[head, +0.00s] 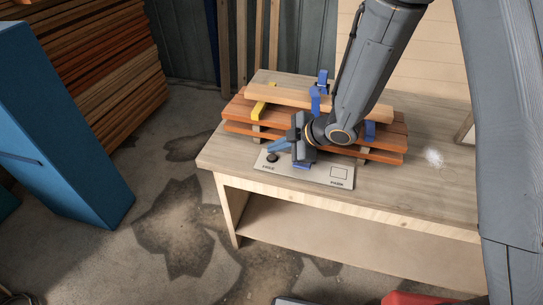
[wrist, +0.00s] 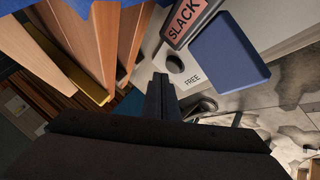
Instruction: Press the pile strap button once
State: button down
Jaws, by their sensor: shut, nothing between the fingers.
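A pale control panel (head: 318,175) lies along the front of the workbench, with a FREE label at its left and a PARK label at its right. A small dark round knob (head: 272,157) stands above the FREE label. Contact cannot be told.
A pile of reddish boards (head: 385,152) lies behind the panel, with a yellow piece (head: 260,108) and blue fittings around it. The workbench (head: 430,195) is clear at right. A tall blue block (head: 65,130) stands on the floor at left.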

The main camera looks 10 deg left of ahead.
aim_at(276, 158)
jog(key=shift+r+p, duration=2.25)
jog(key=shift+r, duration=0.3)
